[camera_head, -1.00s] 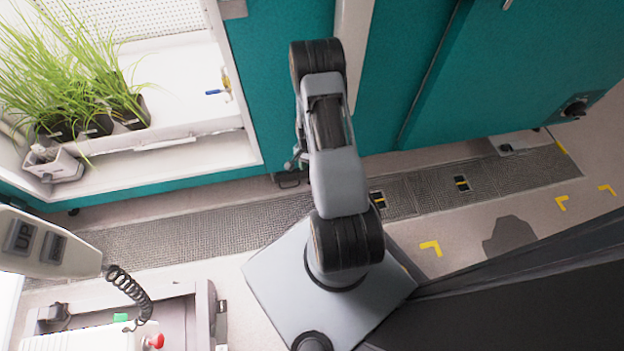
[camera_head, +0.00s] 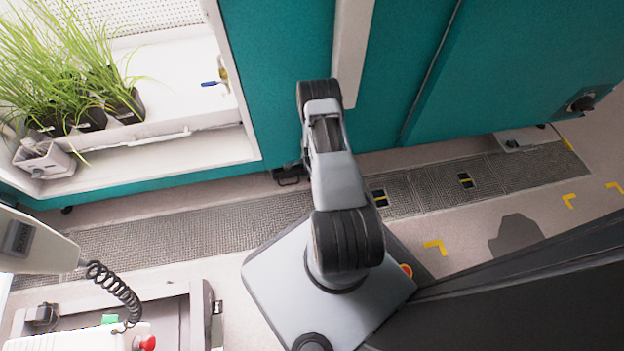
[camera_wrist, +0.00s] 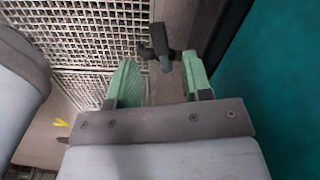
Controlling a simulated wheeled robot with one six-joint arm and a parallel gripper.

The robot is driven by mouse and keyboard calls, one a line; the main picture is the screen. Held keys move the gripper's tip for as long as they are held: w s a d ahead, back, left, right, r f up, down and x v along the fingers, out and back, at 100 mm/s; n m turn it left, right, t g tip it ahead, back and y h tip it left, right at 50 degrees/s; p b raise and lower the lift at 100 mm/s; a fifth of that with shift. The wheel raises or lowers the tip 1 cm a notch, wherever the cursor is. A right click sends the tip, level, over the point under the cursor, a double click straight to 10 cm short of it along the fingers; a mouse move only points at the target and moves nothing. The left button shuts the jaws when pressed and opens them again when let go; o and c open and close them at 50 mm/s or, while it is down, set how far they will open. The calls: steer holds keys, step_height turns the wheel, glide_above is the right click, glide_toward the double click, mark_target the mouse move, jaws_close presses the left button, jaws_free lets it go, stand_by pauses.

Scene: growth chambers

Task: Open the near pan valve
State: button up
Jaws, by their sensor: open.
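My gripper (camera_wrist: 161,80) shows in the wrist view with two green fingers apart and nothing held between them. A dark T-shaped handle with a greyish stem (camera_wrist: 160,45) lies just beyond the fingertips, roughly in line with the gap. It looks like a valve handle, but I cannot tell which way it is set. In the head view my arm hides the gripper. A small dark fitting (camera_head: 287,176) shows at the foot of the teal chamber, left of my arm; I cannot tell whether it is the same part. A blue-handled valve (camera_head: 211,84) sits inside the lit chamber.
A floor grating (camera_head: 170,230) runs along the teal chamber front (camera_head: 280,60). Potted grass (camera_head: 90,110) stands in the open chamber at left. A cart with a red button (camera_head: 147,343) and a hanging pendant (camera_head: 30,245) are at lower left. A teal wall (camera_wrist: 275,95) is close on the wrist view's right.

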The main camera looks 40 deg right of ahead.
steer(key=shift+f+b, duration=0.75)
steer(key=shift+f, duration=1.4)
jaws_close()
